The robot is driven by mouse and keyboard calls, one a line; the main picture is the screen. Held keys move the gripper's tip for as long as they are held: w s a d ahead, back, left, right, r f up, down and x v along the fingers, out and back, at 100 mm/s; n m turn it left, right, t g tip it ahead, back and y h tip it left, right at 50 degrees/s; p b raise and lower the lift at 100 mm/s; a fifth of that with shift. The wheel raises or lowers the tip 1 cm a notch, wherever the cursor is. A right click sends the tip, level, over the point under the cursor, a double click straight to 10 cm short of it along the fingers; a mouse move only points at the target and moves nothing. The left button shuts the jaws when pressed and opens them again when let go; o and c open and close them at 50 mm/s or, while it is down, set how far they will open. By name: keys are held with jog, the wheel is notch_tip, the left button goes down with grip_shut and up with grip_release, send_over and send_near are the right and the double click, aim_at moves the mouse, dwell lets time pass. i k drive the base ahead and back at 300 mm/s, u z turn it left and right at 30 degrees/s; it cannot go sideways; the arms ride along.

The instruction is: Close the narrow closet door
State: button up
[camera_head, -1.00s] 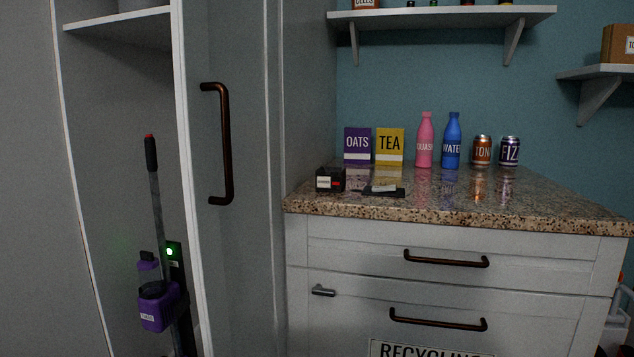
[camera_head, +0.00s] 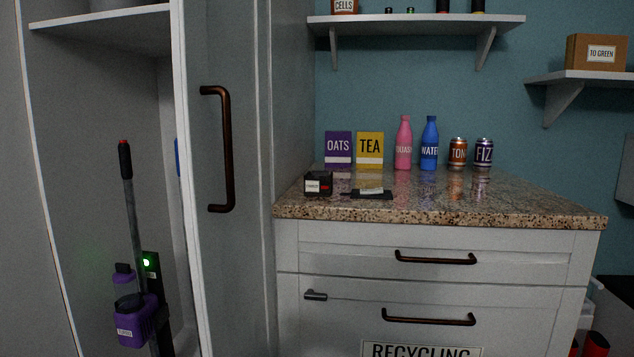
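The narrow closet door (camera_head: 239,270) stands open in the head view, left of the counter. Its white edge faces me, and a dark bronze bar handle (camera_head: 228,150) is on its face. Left of the door is the open closet (camera_head: 90,90), with a shelf (camera_head: 100,16) at the top. A purple stick vacuum (camera_head: 135,318) with a grey tube stands inside, beside a small green light. The door's lower end is cut off by the frame. My gripper is not in view.
A granite counter (camera_head: 440,208) stands right of the door, with boxes, bottles and cans on top. Its drawers (camera_head: 530,258) have bar handles and are closed. Wall shelves (camera_head: 420,22) hang above. Red items (camera_head: 597,343) show at the lower right.

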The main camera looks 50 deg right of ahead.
aim_at(219, 49)
jog(key=z, duration=1.05)
